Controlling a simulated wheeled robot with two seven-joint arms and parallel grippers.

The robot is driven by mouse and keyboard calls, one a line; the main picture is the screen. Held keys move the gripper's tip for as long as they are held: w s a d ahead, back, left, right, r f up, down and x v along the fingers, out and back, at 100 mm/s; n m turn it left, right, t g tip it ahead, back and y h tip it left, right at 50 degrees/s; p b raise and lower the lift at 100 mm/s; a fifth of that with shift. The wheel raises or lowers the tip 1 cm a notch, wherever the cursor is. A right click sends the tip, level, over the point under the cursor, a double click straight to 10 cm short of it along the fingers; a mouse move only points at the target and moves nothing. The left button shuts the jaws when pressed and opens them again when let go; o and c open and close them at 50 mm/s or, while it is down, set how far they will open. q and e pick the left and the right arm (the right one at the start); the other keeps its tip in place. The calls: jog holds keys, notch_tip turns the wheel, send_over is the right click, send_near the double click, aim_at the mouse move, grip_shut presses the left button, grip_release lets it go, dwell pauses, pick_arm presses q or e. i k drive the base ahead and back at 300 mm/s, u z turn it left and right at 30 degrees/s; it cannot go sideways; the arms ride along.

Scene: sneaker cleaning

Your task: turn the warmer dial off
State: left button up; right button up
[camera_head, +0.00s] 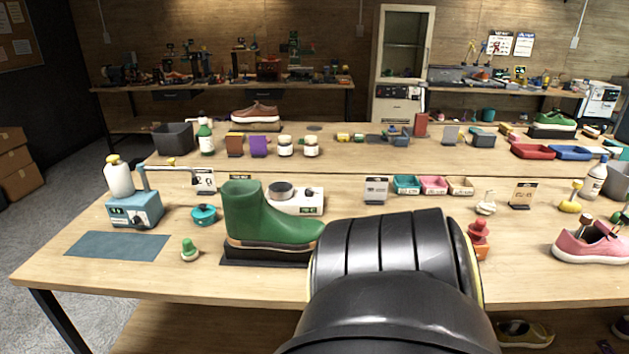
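A small white appliance (309,203) with a round metal top (281,190) stands behind the green boot. It looks like the warmer. A small dark detail shows on its front, but I cannot tell the dial's setting. The green boot (262,217) stands on a black base and hides the appliance's left part. A blue device (134,210) with a white bottle and an arm stands at the left; I cannot tell whether it has a dial. One of my black arm links fills the lower middle. Neither gripper shows.
A blue-grey mat (117,245) lies at the front left. A teal pot (204,215) and a green-topped piece (189,250) stand between mat and boot. A red stacked piece (478,240) and a pink sneaker (592,243) are to the right. Small trays (433,185) line the back.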

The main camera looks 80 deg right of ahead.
aim_at(309, 191)
jog(key=z, duration=1.05)
jog(key=i, duration=1.05)
jog(key=z, duration=1.05)
